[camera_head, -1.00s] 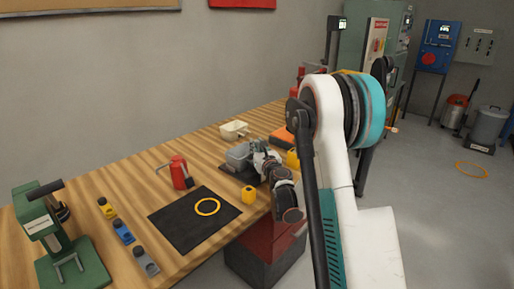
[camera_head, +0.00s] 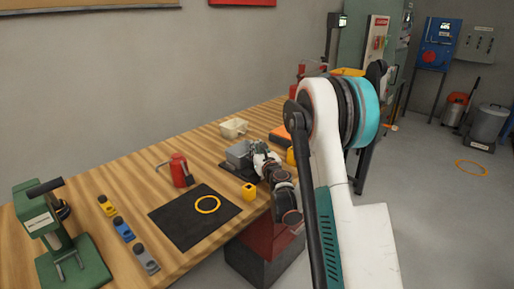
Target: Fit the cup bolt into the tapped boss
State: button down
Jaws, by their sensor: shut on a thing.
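My gripper (camera_head: 262,160) is over the right part of the workbench, beside a grey bin (camera_head: 239,153) on a dark mat. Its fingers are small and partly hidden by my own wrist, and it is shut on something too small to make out. I cannot tell a cup bolt or a tapped boss apart in this view. A cream cup-shaped piece (camera_head: 233,128) lies on the bench behind the grey bin.
An orange-topped box (camera_head: 280,137) is behind my gripper.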

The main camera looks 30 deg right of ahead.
jog(key=shift+f, duration=0.95)
jog(key=c, duration=1.4)
grip_release()
jog(key=shift+s, duration=0.15)
jog(key=s, duration=0.2)
jog(key=s+a, duration=0.1)
jog(key=s, duration=0.4)
jog(key=shift+a, duration=0.15)
jog(key=shift+r, duration=0.1)
